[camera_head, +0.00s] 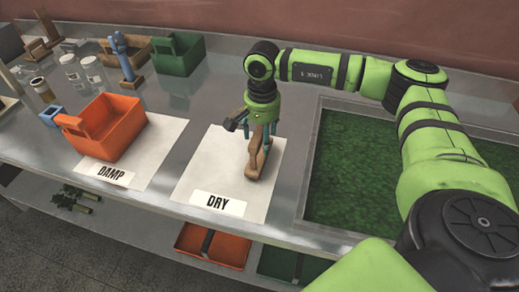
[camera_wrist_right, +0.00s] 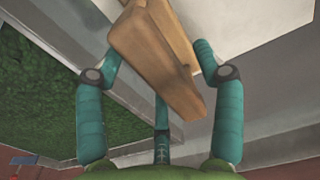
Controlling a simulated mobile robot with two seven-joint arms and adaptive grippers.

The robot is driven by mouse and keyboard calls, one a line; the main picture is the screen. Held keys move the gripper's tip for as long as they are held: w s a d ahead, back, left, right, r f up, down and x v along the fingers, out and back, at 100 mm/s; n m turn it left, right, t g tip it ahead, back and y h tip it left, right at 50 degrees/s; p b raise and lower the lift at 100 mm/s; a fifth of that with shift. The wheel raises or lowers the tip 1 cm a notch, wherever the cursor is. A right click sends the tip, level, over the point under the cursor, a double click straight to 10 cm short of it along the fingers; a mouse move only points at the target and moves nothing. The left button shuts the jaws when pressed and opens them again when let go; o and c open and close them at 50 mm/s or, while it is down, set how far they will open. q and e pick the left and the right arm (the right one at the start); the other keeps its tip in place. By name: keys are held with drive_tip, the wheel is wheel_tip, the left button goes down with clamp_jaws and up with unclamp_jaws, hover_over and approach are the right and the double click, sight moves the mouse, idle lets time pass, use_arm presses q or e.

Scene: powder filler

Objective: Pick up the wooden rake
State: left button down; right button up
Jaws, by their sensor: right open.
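The wooden rake (camera_head: 256,163) is a light brown wooden piece on the white sheet labelled DRY in the head view. My right gripper (camera_head: 259,127) is directly above it, pointing down, with its fingers around the upper part. In the right wrist view the rake's wood (camera_wrist_right: 155,55) runs between the spread teal fingers of the right gripper (camera_wrist_right: 160,65). The gripper is open; contact cannot be told. Part of the rake is hidden behind the fingers. My left gripper is not in view.
A green-filled tray (camera_head: 340,180) lies right of the DRY sheet (camera_head: 200,180). An orange bin (camera_head: 118,130) stands on the DAMP sheet. A green bin (camera_head: 180,55), a wooden box and glass jars (camera_head: 72,72) stand farther back. Orange and green bins sit on the lower shelf.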

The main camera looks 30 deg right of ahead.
drive_tip(key=shift+c, duration=0.4)
clamp_jaws()
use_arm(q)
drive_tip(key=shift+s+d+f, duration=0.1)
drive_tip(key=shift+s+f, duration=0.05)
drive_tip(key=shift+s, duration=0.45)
use_arm(e)
drive_tip(key=shift+r, duration=0.1)
